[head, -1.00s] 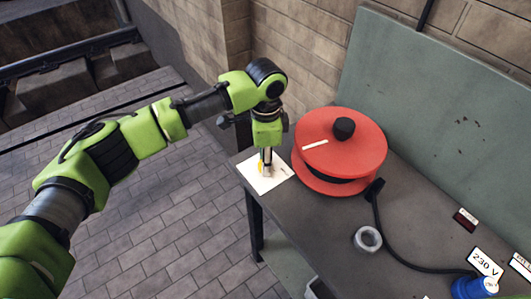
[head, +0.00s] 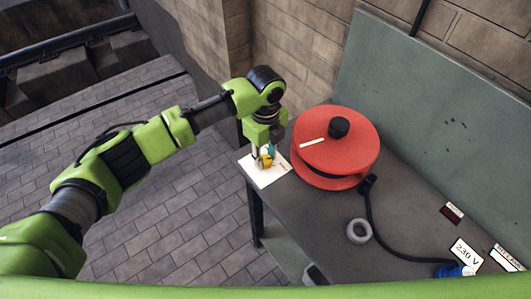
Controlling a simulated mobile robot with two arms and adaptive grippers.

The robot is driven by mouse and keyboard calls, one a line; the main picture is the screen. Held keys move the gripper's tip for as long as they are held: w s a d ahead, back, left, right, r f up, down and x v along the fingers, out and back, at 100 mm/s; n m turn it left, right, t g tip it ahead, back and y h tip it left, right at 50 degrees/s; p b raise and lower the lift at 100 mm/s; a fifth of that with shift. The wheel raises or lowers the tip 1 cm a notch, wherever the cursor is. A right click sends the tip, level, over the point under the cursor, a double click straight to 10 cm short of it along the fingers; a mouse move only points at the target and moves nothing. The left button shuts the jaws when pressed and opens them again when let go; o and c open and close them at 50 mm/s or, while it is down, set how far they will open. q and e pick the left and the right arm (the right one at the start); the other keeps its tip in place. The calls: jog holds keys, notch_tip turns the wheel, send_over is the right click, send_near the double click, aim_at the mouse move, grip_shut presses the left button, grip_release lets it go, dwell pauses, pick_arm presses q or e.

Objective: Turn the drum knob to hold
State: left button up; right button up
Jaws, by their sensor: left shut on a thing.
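The red drum (head: 352,152) stands on the grey table, with a black knob (head: 339,127) on its top. A white stripe (head: 313,142) marks the drum's top left of the knob. My left gripper (head: 264,161) is left of the drum, pointing down and apart from the knob. It is shut on a small yellow thing (head: 266,161) just over a white card (head: 259,178); whether that thing touches the card is hard to tell. Something teal shows beside the fingers. My right gripper is not in view.
A black cable (head: 374,224) runs from the drum to a blue plug (head: 452,271). A grey ring (head: 358,231) lies in front of the drum. A "230 V" card (head: 465,252) and other labels lie at the right. A green panel (head: 440,105) stands behind.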

aim_at(266, 160)
pick_arm(q)
jog(key=shift+m, duration=1.7)
jog(key=o, duration=1.1)
notch_tip(266, 160, up, 12)
jog(key=shift+r, duration=0.1)
jog(key=shift+s+f, duration=0.15)
jog(key=shift+f, duration=0.05)
